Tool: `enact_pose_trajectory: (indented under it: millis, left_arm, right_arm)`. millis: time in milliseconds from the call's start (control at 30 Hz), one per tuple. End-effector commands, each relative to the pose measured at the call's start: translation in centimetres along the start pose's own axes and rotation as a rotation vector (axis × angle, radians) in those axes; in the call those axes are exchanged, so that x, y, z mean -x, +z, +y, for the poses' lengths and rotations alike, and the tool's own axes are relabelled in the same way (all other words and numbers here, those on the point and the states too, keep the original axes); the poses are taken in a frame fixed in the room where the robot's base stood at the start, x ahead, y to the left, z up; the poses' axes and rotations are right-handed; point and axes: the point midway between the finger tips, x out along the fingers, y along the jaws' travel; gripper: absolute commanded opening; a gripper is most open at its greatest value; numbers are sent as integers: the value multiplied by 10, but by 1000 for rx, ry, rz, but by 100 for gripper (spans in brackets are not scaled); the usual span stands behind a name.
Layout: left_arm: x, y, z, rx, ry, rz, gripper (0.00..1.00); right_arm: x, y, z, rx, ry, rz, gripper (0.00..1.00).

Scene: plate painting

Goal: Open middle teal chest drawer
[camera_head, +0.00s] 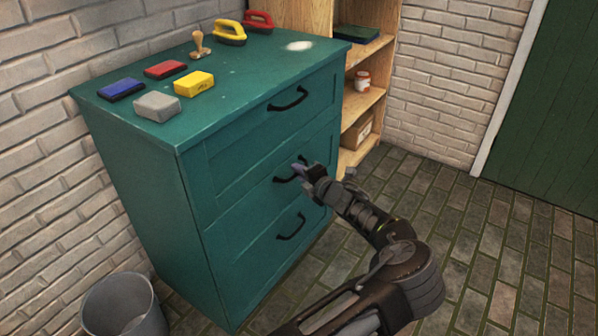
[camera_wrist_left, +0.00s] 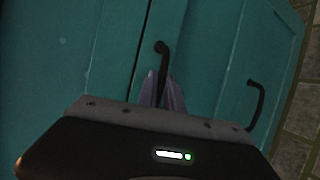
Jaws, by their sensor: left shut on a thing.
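The teal chest (camera_head: 150,180) has three drawers, each with a dark curved handle. My left gripper (camera_head: 301,170) is at the middle drawer's handle (camera_head: 284,179) and is shut on it. In the left wrist view, the fingertips (camera_wrist_left: 162,88) close around the middle handle (camera_wrist_left: 161,52), and part of the handle is hidden between them. The middle drawer (camera_head: 240,188) looks closed or nearly so; the arm hides its right end. The top handle (camera_head: 288,99) and the bottom handle (camera_head: 291,227) are free. My right gripper is not in view.
On the chest top are a blue block (camera_head: 121,90), a red block (camera_head: 165,69), a yellow block (camera_head: 194,84), a grey block (camera_head: 157,106) and a stamp (camera_head: 199,45). A bin (camera_head: 122,306) stands front left. A wooden shelf (camera_head: 358,105) stands behind. The floor at right is clear.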

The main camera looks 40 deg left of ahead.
Motion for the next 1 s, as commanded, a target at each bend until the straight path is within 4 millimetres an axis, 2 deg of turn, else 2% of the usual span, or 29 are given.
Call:
enact_pose_trajectory:
  millis: [167,267,467,600,800,1000]
  left_arm:
    - [17,7,-4,-2,-6,-1,0]
    - [34,14,-8,0,-8,-2,0]
    - [82,34,-22,0,-8,-2,0]
    - [121,50,-37,2,-7,-1,0]
    - [177,73,-61,2,-7,0,0]
    - [219,89,-76,1,-5,2,0]
  right_arm:
    - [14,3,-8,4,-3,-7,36]
    - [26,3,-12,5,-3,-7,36]
    - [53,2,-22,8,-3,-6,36]
    - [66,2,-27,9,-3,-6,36]
    - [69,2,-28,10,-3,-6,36]
    - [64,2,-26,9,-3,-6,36]
